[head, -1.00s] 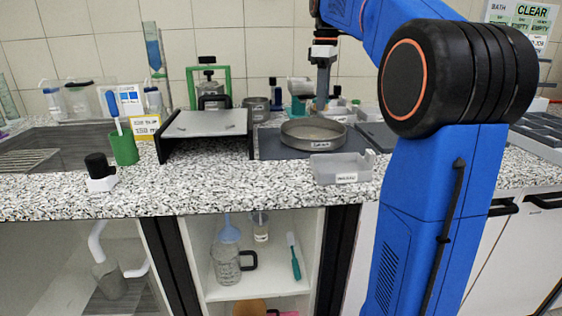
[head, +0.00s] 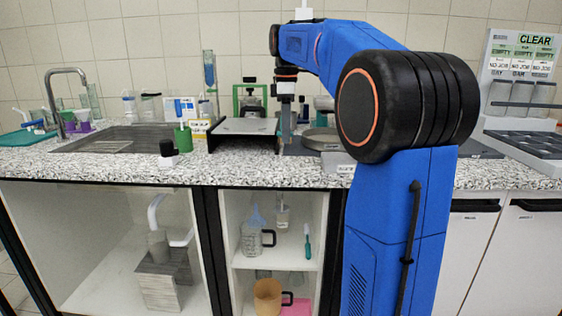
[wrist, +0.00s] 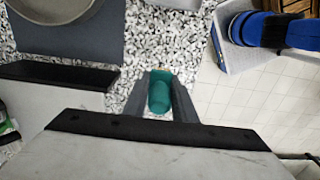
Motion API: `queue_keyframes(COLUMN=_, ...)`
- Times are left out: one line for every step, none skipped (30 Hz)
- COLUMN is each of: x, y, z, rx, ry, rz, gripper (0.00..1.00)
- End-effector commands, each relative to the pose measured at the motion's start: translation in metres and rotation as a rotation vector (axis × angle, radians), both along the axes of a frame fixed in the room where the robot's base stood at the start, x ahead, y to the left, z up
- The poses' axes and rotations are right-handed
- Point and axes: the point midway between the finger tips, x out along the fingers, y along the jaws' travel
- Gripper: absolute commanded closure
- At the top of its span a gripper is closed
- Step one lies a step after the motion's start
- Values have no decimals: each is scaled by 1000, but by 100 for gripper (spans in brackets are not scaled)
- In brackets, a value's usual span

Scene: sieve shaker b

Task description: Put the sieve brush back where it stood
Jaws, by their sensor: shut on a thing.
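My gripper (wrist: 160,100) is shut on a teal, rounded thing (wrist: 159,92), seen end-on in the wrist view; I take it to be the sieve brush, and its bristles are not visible. In the head view my gripper (head: 286,128) is low over the counter, by the right end of the pale slab on black supports (head: 245,126). Speckled counter shows around the held thing in the wrist view; I cannot tell whether it touches the counter.
The round metal sieve (head: 320,136) sits on a dark mat right of my gripper. The slab (wrist: 150,155) is close in the wrist view.

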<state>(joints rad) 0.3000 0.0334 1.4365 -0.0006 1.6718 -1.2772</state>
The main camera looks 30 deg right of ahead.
Motion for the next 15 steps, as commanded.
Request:
queue_keyframes(x=0, y=0, z=-9, rx=1, ry=1, rz=0, gripper=98)
queue_keyframes(x=-1, y=0, z=-14, rx=0, ry=2, rz=0, gripper=98)
queue_keyframes(x=-1, y=0, z=-19, rx=1, ry=1, rz=0, gripper=98)
queue_keyframes(x=0, y=0, z=-22, rx=0, ry=0, rz=0, gripper=98)
queue_keyframes(x=-1, y=0, z=-25, rx=0, ry=0, rz=0, gripper=98)
queue_keyframes(x=-1, y=0, z=-28, rx=1, ry=1, rz=0, gripper=98)
queue_keyframes(x=0, y=0, z=-29, rx=0, ry=0, rz=0, gripper=98)
queue_keyframes(x=0, y=0, z=-31, rx=-1, ry=-1, rz=0, gripper=98)
queue_keyframes(x=0, y=0, z=-32, rx=-1, ry=-1, rz=0, gripper=98)
queue_keyframes(x=0, y=0, z=-34, rx=-1, ry=-1, rz=0, gripper=98)
queue_keyframes(x=0, y=0, z=-36, rx=-1, ry=-1, rz=0, gripper=98)
queue_keyframes(x=0, y=0, z=-40, rx=0, ry=0, rz=0, gripper=98)
queue_keyframes(x=-1, y=0, z=-44, rx=1, ry=1, rz=0, gripper=98)
queue_keyframes(x=-1, y=0, z=-47, rx=1, ry=1, rz=0, gripper=98)
queue_keyframes(x=-1, y=0, z=-53, rx=0, ry=0, rz=0, gripper=98)
